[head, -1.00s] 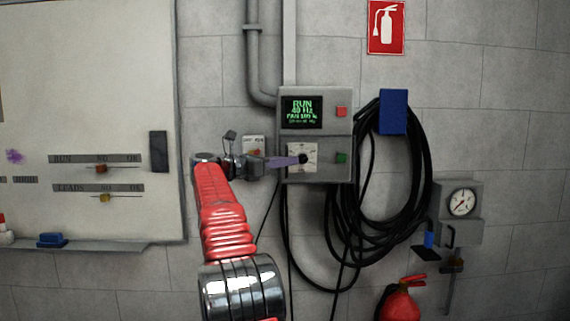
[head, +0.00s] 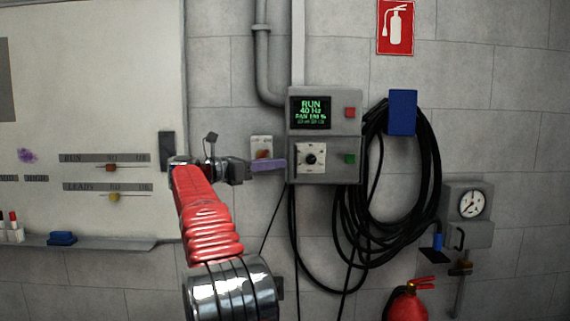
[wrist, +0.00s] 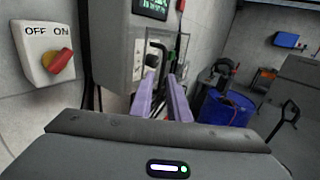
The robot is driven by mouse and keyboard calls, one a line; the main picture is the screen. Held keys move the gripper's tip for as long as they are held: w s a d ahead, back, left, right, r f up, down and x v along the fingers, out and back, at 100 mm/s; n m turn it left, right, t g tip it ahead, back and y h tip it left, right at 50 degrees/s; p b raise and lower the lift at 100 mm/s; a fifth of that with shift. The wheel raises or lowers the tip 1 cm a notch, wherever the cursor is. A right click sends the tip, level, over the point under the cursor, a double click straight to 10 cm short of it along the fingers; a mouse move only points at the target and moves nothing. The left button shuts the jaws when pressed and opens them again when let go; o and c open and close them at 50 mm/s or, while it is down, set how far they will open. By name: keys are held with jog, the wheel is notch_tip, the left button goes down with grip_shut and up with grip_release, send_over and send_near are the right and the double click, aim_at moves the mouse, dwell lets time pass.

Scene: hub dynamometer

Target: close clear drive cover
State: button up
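The drive box (head: 325,95) is grey, with a lit RUN screen and a dial (head: 311,158) below it. In the wrist view a clear cover (wrist: 183,48) with a thin dark outline seems to stand out from the box (wrist: 115,45), swung open beside the black knob (wrist: 152,61). I cannot make out the cover in the head view. My gripper (head: 284,164) is just left of the dial in the head view. In the wrist view its two purple fingers (wrist: 163,82) are apart with a narrow gap, and nothing shows held. Contact with the cover cannot be told.
A red and yellow OFF/ON switch (wrist: 61,59) sits on the wall left of the box. A coiled black cable (head: 350,235) hangs at right, with a gauge box (head: 469,232) beyond it. A red extinguisher (head: 409,304) stands below. A whiteboard (head: 90,110) is at left.

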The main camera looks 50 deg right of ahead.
jog(key=v, duration=0.6)
jog(key=shift+a, duration=0.2)
jog(key=shift+w, duration=0.1)
dwell(0.3)
jog(key=w+f+m+t+y, duration=0.3)
jog(key=w+f, duration=0.1)
jog(key=f, duration=0.9)
jog(key=s+a+f+m+t+y, duration=0.2)
jog(key=s+a+f+m+y, duration=0.15)
jog(key=a+f, duration=0.6)
jog(key=s+a+f+m+t+y, duration=0.2)
jog(key=s+a+f+m+y, duration=0.25)
jog(key=a, duration=0.55)
jog(key=s+a+f+m+t+y, duration=0.1)
jog(key=s+a+f+m+y, duration=0.15)
jog(key=s+a+f, duration=0.5)
jog(key=s+a+r+m+t+y, duration=0.1)
jog(key=s+a+t+y, duration=0.1)
jog(key=s+a, duration=1.2)
jog(key=shift+s+a+r+t+y, duration=0.25)
jog(key=shift+a+t+y, duration=0.15)
jog(key=shift+a+y, duration=0.7)
